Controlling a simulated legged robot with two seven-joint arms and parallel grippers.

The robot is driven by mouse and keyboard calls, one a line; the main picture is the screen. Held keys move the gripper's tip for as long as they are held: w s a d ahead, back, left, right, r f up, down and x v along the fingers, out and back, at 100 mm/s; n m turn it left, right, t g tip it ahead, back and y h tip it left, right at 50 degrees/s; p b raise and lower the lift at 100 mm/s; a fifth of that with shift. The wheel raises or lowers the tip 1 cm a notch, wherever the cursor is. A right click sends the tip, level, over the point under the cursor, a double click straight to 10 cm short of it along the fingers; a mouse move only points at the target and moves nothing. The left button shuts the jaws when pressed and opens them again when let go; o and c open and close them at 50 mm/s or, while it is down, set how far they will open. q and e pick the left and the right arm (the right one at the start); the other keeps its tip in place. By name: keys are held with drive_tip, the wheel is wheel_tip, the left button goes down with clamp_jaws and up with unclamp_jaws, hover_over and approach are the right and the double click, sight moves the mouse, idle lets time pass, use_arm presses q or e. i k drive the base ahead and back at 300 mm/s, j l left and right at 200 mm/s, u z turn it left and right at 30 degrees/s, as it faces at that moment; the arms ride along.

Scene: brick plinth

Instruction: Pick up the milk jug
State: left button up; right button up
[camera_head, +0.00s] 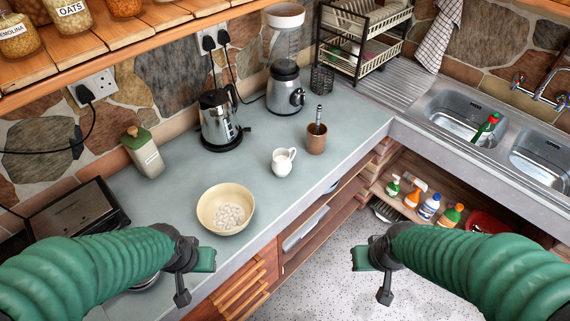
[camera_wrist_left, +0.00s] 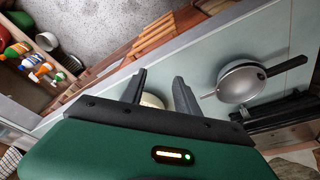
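The milk jug (camera_head: 283,162) is a small white jug standing upright on the grey-green counter (camera_head: 240,165), left of a brown cup. My left gripper (camera_head: 195,278) is over the counter's front edge, below and left of the jug and apart from it. In the left wrist view its two fingers (camera_wrist_left: 161,84) are spread with nothing held; the jug is not seen there. My right gripper (camera_head: 374,277) is over the floor, right of and below the jug, its fingers apart and empty.
A cream bowl (camera_head: 208,212) of white pieces stands between my left gripper and the jug. The brown cup (camera_head: 317,143) holds a utensil. A kettle (camera_head: 218,124) and blender (camera_head: 285,92) stand behind. A lidded pan (camera_wrist_left: 240,84) shows in the wrist view.

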sight(281, 165)
drive_tip(key=i+l, duration=0.15)
drive_tip(key=l, duration=0.25)
drive_tip(key=i+l+u, duration=0.1)
drive_tip(key=l, duration=0.25)
drive_tip(key=i+l+u, duration=0.1)
drive_tip(key=l, duration=0.3)
drive_tip(key=i+l, duration=0.2)
drive_tip(key=l, duration=0.2)
drive_tip(key=i+l+u, duration=0.1)
drive_tip(key=l, duration=0.3)
drive_tip(key=i+l, duration=0.15)
drive_tip(key=l, duration=0.3)
drive_tip(key=i+l+u, duration=0.15)
drive_tip(key=l, duration=0.25)
drive_tip(key=k, duration=0.05)
